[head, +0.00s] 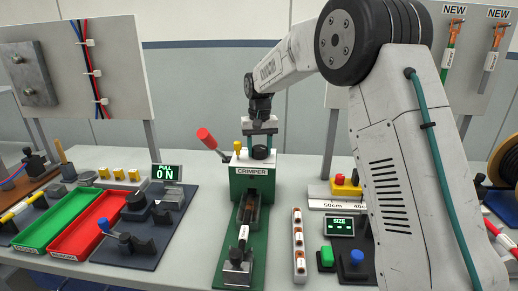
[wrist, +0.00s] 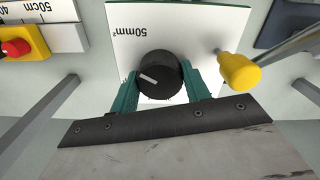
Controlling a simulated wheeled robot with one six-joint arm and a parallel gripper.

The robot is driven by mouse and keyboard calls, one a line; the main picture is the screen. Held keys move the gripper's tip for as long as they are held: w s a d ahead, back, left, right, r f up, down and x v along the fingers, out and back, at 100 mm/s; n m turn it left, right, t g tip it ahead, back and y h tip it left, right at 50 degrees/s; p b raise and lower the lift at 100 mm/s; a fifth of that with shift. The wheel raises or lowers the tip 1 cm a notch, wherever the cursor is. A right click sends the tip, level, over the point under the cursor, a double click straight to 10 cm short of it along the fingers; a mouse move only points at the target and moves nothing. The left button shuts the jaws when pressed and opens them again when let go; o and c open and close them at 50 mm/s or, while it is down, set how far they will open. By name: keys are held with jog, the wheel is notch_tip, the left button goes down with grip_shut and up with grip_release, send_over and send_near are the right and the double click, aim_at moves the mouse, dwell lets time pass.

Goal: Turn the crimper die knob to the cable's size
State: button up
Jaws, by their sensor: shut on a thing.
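The crimper (head: 252,185) is a green block with a "CRIMPER" label and a white top plate. Its black die knob (wrist: 158,76) stands on that plate, with a white pointer line toward the left in the wrist view. One marking, "50mm²" (wrist: 128,31), shows up and left of the knob; other markings are hidden. The knob also shows in the head view (head: 260,153). My gripper (head: 260,139) reaches down from above, its green fingers either side of the knob, shut on it. A piece with a white tag (head: 243,236) lies in the green channel before the crimper; its tag is unreadable.
A yellow-tipped post (wrist: 238,72) stands right of the knob in the wrist view. A red-ended lever (head: 206,138) leans left of the crimper. A display (head: 340,226) reads "SIZE --". Green and red trays (head: 88,226) sit left; a white block (head: 299,245) stands right.

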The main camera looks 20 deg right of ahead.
aim_at(259, 147)
jog(key=shift+w+r, duration=0.1)
jog(key=shift+r, duration=0.05)
jog(key=o, duration=1)
notch_tip(259, 147, up, 8)
jog(key=shift+f, duration=0.15)
